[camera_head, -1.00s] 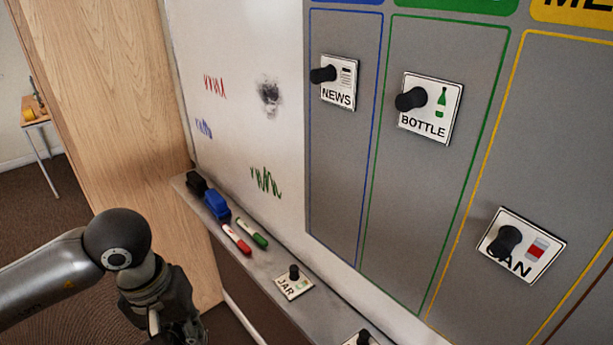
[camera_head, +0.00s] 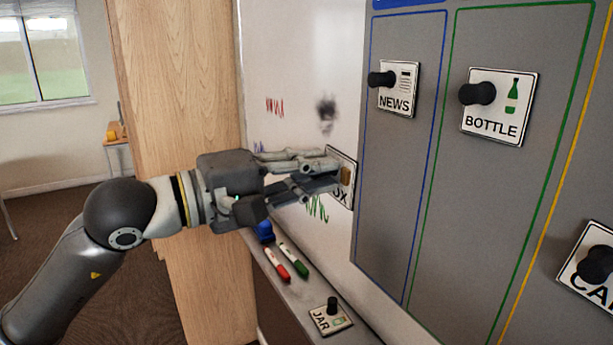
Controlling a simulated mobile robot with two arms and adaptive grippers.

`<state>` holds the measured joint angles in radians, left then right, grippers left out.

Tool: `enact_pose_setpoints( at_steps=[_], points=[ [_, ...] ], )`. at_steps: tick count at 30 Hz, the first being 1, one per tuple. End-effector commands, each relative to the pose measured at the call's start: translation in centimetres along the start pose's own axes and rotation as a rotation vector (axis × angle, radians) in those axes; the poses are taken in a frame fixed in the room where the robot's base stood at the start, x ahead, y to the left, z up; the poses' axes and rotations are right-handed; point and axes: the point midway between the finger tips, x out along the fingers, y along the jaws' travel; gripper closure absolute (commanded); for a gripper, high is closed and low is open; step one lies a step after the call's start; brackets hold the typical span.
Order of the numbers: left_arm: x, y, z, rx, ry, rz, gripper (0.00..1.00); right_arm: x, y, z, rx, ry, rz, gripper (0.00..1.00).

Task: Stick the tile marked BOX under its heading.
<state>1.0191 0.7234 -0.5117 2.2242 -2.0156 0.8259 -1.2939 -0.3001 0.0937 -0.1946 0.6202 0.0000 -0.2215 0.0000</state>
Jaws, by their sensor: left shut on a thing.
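My left gripper (camera_head: 332,172) is shut on the white BOX tile (camera_head: 343,196), which is held upright in front of the whiteboard. Its fingers cover part of the tile; the letters "OX" and part of a brown picture show. I cannot tell if the tile touches the board. The grey board has a blue-outlined column (camera_head: 392,190) with the NEWS tile (camera_head: 397,103), and a green-outlined column (camera_head: 465,200) with the BOTTLE tile (camera_head: 492,127). Only the lower edge of the blue heading (camera_head: 408,3) shows; its words are cut off. My right gripper is not in view.
The ledge (camera_head: 290,300) below holds a red marker (camera_head: 279,266), a green marker (camera_head: 294,261), a blue eraser (camera_head: 265,232) and the JAR tile (camera_head: 330,319). The CAN tile (camera_head: 590,268) is at the right edge. The blue column is free below NEWS.

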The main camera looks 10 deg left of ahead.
Motion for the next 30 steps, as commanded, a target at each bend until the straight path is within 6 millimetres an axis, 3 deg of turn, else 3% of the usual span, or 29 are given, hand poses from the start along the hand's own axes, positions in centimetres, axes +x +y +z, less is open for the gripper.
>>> enact_pose_setpoints(
  at_steps=[15,22,30],
  points=[
    [6.1,0.3,0.1,-0.002,-0.003,-0.003,1.00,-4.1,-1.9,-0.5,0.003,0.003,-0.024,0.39],
    [7.9,-0.1,0.1,0.000,-0.003,-0.002,1.00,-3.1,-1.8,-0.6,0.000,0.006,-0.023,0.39],
    [8.4,-0.1,0.1,0.001,-0.001,-0.004,1.00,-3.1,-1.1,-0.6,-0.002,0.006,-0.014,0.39]
  ],
)
